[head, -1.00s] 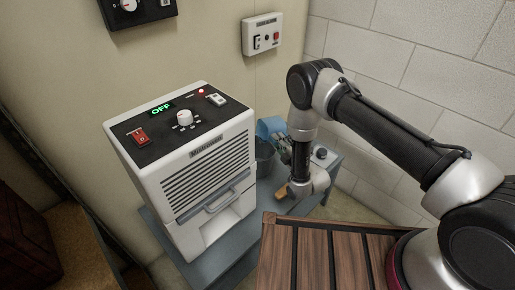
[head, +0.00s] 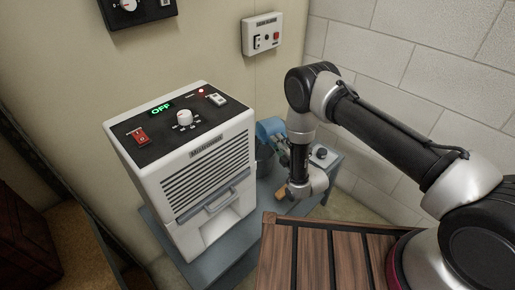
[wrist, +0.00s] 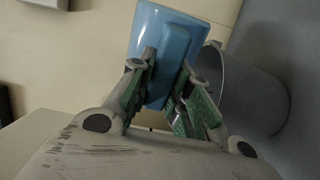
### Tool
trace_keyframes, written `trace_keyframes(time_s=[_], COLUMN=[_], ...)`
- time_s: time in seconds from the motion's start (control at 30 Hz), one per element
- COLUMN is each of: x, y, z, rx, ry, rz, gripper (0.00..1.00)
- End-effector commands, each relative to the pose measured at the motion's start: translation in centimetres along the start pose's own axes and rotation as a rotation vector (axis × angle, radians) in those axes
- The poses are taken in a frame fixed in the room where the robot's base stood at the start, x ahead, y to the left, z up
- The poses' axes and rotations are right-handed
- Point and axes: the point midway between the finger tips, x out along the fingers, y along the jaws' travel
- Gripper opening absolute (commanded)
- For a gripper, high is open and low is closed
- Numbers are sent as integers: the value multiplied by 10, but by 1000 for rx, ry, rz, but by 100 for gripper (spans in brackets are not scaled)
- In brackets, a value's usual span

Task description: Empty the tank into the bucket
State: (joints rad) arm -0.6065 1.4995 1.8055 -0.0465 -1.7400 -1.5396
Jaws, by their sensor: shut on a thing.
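The blue tank (head: 268,128) is beyond the white dehumidifier, mostly hidden in the head view; it also shows in the wrist view (wrist: 165,40). My gripper (wrist: 168,65) is shut on the tank, with green-padded fingers on either side of its narrow blue part. The tank looks tilted. The grey bucket (wrist: 245,95) is right beside the tank in the wrist view, and the tank overlaps part of its rim. In the head view the bucket (head: 263,160) shows only partly behind the dehumidifier. The tank's opening and any water are hidden.
The dehumidifier (head: 208,165) stands on a blue-grey bench (head: 222,262); its display reads OFF and a red light is lit. A wall box (head: 262,34) hangs behind. A small dark-knobbed device (head: 320,152) is right of my wrist. A slatted wooden surface (head: 312,262) is in front.

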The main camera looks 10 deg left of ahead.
Motion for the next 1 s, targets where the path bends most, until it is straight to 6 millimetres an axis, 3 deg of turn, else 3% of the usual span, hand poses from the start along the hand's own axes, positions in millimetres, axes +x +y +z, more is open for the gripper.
trace_keyframes(time_s=[1.0], x=[0], y=[2], z=[-6], rx=[-122], ry=[1], rz=[1], gripper=[0])
